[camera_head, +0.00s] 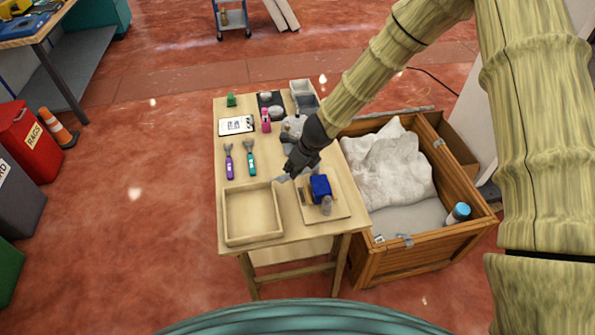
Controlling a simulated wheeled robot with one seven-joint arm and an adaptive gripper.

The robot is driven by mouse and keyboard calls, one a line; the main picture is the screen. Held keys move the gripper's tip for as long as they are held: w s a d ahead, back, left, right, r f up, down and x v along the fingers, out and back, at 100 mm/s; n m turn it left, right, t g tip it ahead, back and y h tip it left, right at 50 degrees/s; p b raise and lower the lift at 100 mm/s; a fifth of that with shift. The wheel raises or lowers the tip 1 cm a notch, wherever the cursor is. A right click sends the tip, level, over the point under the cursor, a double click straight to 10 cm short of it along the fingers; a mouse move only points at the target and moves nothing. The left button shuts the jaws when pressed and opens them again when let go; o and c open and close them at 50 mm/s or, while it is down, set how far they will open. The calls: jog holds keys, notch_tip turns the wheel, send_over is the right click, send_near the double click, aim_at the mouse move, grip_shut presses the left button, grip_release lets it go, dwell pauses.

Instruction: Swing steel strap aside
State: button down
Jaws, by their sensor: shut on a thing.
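A blue block-like part (320,187) stands on a wooden board (341,211) at the table's front right. A grey cylinder (326,205) is at its near side. My black gripper (290,172) reaches down just behind and left of the blue part. It is shut, and a small grey metal piece (283,179), which looks like the steel strap, shows at its fingertips. The fingers hide most of this piece, so I cannot tell whether it still joins the blue part.
An empty wooden tray (226,219) is at the table's (222,165) front left. Purple (229,163) and teal (250,160) tools lie behind it. A wooden crate (379,264) with a white sack (390,165) stands right of the table. My arm passes over the table's right edge.

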jog(key=shift+w+a, duration=0.1)
jog(key=shift+w, duration=0.1)
dwell(0.3)
jog(key=c, duration=1.3)
grip_release()
jog(key=shift+c, duration=0.2)
jog(key=shift+r, duration=0.1)
jog(key=v, duration=1.2)
jog(key=shift+s, duration=0.15)
